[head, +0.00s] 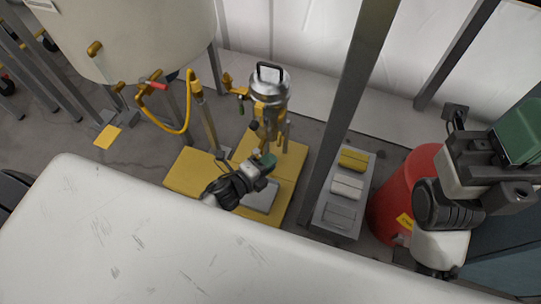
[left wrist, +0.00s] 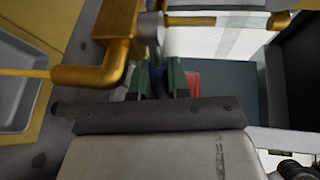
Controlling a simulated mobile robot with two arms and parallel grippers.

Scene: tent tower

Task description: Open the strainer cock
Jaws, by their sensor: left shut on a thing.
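The strainer (head: 268,88) stands upright on the yellow platform, with a silver housing, a black top handle and brass fittings below. My left gripper (head: 265,162) is low at the strainer's brass fittings. In the left wrist view its green fingers (left wrist: 157,82) are shut on a small grey metal part, which appears to be the strainer cock (left wrist: 155,35), beside a brass body (left wrist: 115,40). The cock's angle is hard to tell, and in the head view the gripper hides it. My right gripper (head: 520,150) is at the right edge, away from the strainer; its jaws do not show clearly.
A large cream tank (head: 135,35) with a yellow hose (head: 165,120) stands at the left. A grey post (head: 345,120) rises right of the strainer. A grey tray (head: 340,222) with blocks and a red drum (head: 405,190) stand farther right. The yellow platform (head: 195,172) lies beneath.

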